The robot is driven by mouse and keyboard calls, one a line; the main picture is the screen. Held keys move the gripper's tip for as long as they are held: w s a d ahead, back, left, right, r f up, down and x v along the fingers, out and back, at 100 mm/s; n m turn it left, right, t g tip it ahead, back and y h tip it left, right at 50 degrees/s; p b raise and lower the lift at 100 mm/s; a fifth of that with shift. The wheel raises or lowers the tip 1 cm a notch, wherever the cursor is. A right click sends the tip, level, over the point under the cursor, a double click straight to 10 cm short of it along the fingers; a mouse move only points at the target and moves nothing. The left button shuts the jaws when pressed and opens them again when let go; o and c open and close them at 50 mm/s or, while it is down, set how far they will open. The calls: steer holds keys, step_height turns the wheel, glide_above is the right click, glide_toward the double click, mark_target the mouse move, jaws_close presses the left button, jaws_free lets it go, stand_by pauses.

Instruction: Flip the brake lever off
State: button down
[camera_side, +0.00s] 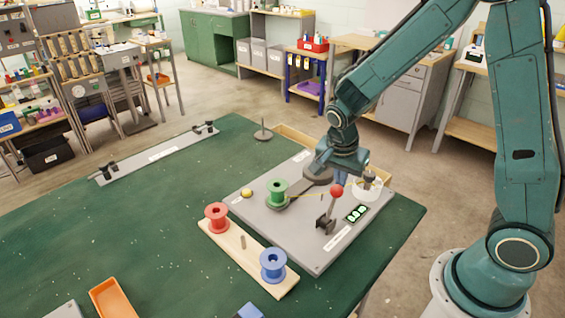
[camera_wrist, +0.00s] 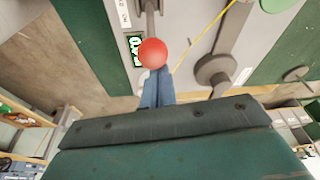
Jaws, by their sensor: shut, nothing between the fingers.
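The brake lever has a red ball knob (camera_side: 337,190) on a grey stem, rising from a dark bracket (camera_side: 325,225) on the grey machine plate (camera_side: 317,262). In the side view the stem stands near upright, leaning slightly right. The knob (camera_wrist: 151,53) also shows in the wrist view, close to my blue fingers. My gripper (camera_side: 342,176) is shut and empty just behind the knob, pointing down. In the wrist view the fingertips (camera_wrist: 157,76) end at the knob's lower edge, partly covered by it. I cannot tell whether they touch.
A display with green digits (camera_side: 357,213) sits right of the lever. A green spool (camera_side: 277,191) with yellow thread stands left of it. Red (camera_side: 216,217) and blue (camera_side: 273,264) spools stand on a wooden board in front. The green table is mostly clear at left.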

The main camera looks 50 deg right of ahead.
steer(key=shift+a+r+h, duration=0.2)
steer(key=shift+a+h, duration=0.35)
steer(key=shift+a, duration=0.1)
steer(key=shift+a+r+h, duration=0.15)
steer(key=shift+a+h, duration=0.4)
steer(key=shift+a, duration=0.1)
steer(key=a+h, duration=0.3)
steer(key=shift+r, duration=0.1)
steer(key=shift+a+f+h, duration=0.25)
steer(key=shift+a+h, duration=0.45)
steer(key=shift+a, duration=0.45)
steer(key=shift+a+f+h, duration=0.25)
steer(key=shift+a+h, duration=0.45)
steer(key=shift+a, duration=0.45)
steer(key=shift+a, duration=0.1)
glide_toward(331, 190)
steer(key=shift+w+r+v, duration=0.15)
steer(key=shift+w+v, duration=0.05)
steer(key=shift+v, duration=1.2)
steer(key=shift+w+r+v, duration=0.15)
steer(key=shift+w+v, duration=0.05)
steer(key=shift+v, duration=1.2)
steer(key=shift+d, duration=0.25)
